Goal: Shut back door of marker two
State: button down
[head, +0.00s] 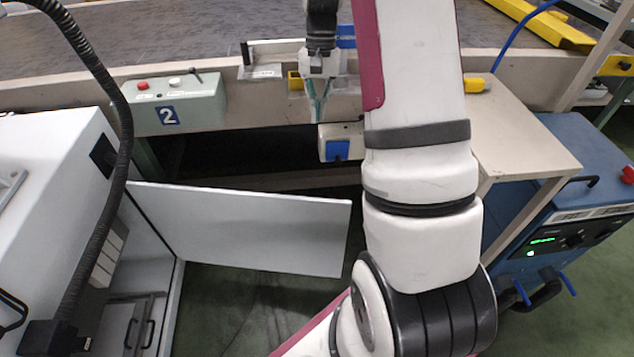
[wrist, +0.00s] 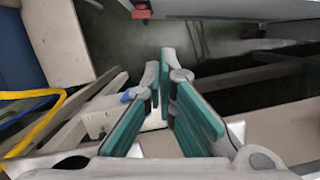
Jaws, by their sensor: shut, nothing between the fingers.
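The white cabinet of marker two (head: 45,165) stands at the left in the head view. Its back door (head: 245,228), a flat pale panel, is swung open and reaches right from the cabinet, showing the inside. My gripper (head: 318,118) hangs above and beyond the door's free right end, in front of the conveyor, fingers pointing down and apart from the door. Its teal fingers (wrist: 160,78) are shut and empty in the wrist view. I cannot clearly tell the door in the wrist view.
A grey-green control box with a "2" label (head: 178,103) is on the conveyor frame. A small box with a blue face (head: 338,143) is below my gripper. A beige table (head: 525,140) and a blue machine (head: 560,225) stand at the right. Green floor shows below the door.

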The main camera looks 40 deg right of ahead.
jog(key=s+a+b+x, duration=0.1)
jog(key=b+x, duration=0.2)
jog(key=x, duration=0.6)
jog(key=s+a+r+b+x, duration=0.1)
jog(key=b+x, duration=0.3)
jog(key=x, duration=0.6)
jog(key=shift+s+a+f, duration=0.25)
jog(key=shift+a, duration=0.25)
